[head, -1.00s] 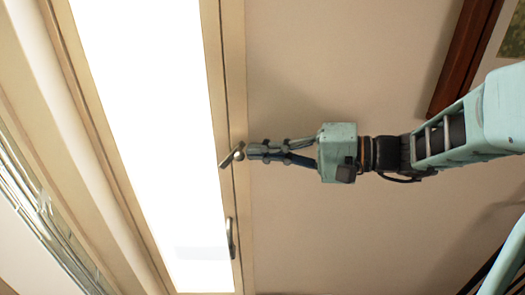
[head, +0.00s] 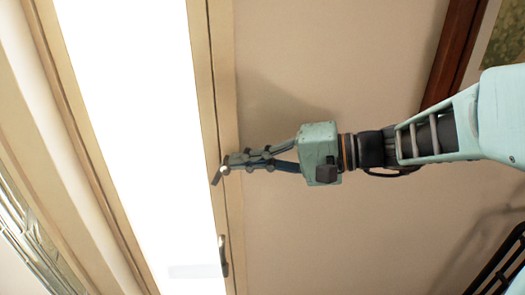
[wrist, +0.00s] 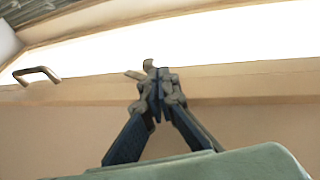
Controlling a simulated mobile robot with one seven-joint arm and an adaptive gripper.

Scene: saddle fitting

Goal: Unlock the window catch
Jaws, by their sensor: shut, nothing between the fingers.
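The window catch (head: 217,177) is a small grey metal lever on the inner edge of the window frame, tilted in the head view. My gripper (head: 232,161) is shut and empty, its fingertips right at the upper end of the catch. They overlap it in the picture; I cannot tell whether they touch. In the wrist view the catch (wrist: 134,75) shows beside and behind the fingertips (wrist: 156,76), which hide part of it.
The bright window pane (head: 140,100) lies left of the catch. A curved metal handle (head: 223,255) sits lower on the same frame; it also shows in the wrist view (wrist: 37,73). The beige wall (head: 340,235) is bare. A brown picture frame (head: 455,60) hangs at the upper right.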

